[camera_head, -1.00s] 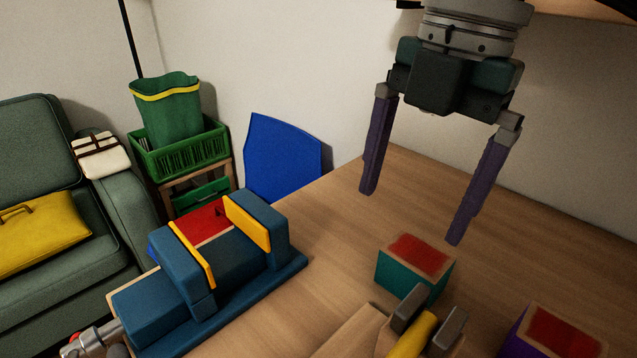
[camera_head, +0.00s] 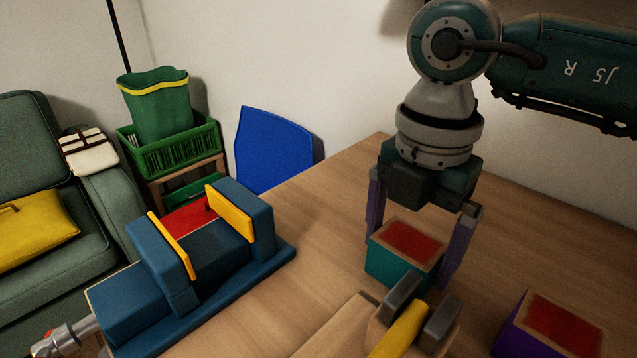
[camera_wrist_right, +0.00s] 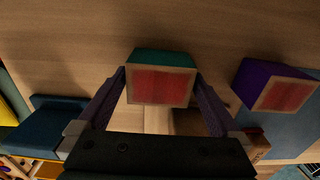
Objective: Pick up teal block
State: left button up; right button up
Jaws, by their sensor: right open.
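The teal block (camera_head: 391,268), with a red square set in its wood-coloured top, sits on the wooden table. In the head view my right gripper (camera_head: 408,262) points down over it, open. One purple finger is on each side of the block. In the right wrist view the teal block (camera_wrist_right: 160,58) lies between the two open fingertips (camera_wrist_right: 161,76), and small gaps seem to show; contact cannot be told. The far finger is partly hidden behind the block in the head view. My left gripper is not in view.
A purple block (camera_head: 510,325) with a red top stands to the right. A wooden tool with a yellow piece and grey jaws (camera_head: 405,325) lies close in front of the teal block. A blue vise (camera_head: 215,262) stands to the left. The table (camera_head: 330,215) behind is clear.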

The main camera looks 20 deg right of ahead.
jog(key=shift+r, duration=0.1)
jog(key=c, duration=1.2)
jog(key=shift+o, duration=0.2)
